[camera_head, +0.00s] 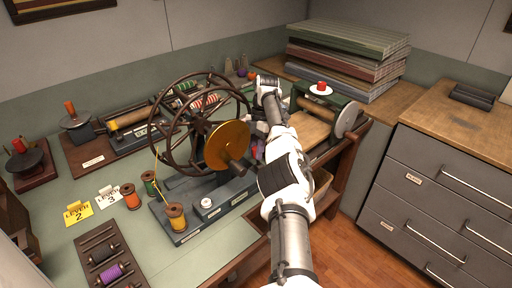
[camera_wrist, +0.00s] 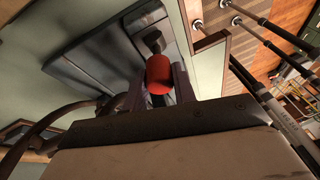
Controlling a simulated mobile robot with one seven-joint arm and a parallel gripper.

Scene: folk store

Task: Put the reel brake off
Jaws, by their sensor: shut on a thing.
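A winding machine with a large dark spoked wheel (camera_head: 165,125) and a brass disc (camera_head: 227,146) stands on a grey base (camera_head: 238,188) in the head view. In the wrist view my gripper (camera_wrist: 160,88) is shut on a red rounded knob (camera_wrist: 159,70), with a finger on either side of it. The knob looks like the handle of the reel brake, but its lever is mostly hidden. A dark grey slab (camera_wrist: 95,68) lies beyond it. In the head view my arm covers the knob and most of the gripper, so I cannot tell the lever's angle there.
Thread spools (camera_head: 176,218), a yellow card (camera_head: 78,212) and a rack of reels (camera_head: 103,258) lie on the green bench top. A roller device with a red knob (camera_head: 321,86) stands right of my arm. Stacked boards (camera_head: 345,58) and a grey drawer cabinet (camera_head: 440,180) are farther right.

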